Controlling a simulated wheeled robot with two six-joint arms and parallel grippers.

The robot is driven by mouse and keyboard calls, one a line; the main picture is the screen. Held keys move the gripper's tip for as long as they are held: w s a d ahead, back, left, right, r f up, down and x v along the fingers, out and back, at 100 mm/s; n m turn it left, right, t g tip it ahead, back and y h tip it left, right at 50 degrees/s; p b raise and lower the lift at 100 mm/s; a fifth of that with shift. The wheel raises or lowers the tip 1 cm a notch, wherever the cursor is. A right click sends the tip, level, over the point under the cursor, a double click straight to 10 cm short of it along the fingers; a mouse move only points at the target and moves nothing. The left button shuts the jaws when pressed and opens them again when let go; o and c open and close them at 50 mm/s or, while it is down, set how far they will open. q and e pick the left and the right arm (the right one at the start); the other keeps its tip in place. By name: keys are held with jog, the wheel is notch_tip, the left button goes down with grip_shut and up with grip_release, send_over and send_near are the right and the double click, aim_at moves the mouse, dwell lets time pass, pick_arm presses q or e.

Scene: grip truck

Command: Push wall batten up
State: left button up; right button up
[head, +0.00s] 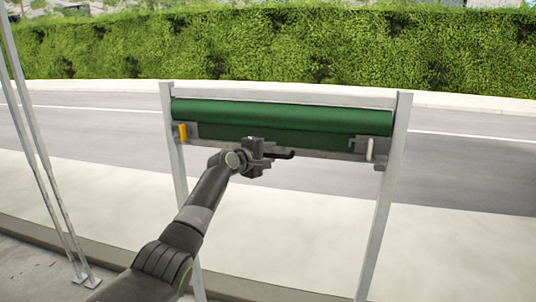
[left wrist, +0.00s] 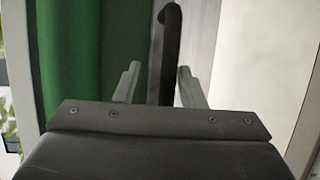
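The wall batten (head: 318,152) is a grey horizontal bar along the lower edge of a green rolled cover (head: 290,117), between two light metal posts. A dark handle (head: 284,154) sticks out near its middle. My left gripper (head: 268,156) is at this handle, in front of the bar. In the left wrist view the dark handle (left wrist: 169,45) runs between the two grey fingers of my left gripper (left wrist: 158,88). The fingers stand apart, with a gap on the handle's left side; the right finger is close to it. My right gripper is not in view.
An orange lever (head: 183,131) is at the bar's left end and a white lever (head: 370,149) at its right end. The left post (head: 174,150) and right post (head: 386,200) flank the bar. Thin poles (head: 45,160) stand at far left. Below the bar is open space.

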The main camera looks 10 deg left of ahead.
pick_arm(q)
jog(key=shift+s+a+f, duration=0.1)
jog(key=shift+f, duration=0.05)
jog(key=shift+s+a, duration=0.2)
jog(key=shift+s, duration=0.25)
jog(key=b+v, duration=0.4)
jog(key=v, duration=1.2)
jog(key=shift+r, duration=0.35)
jog(key=shift+s, duration=0.1)
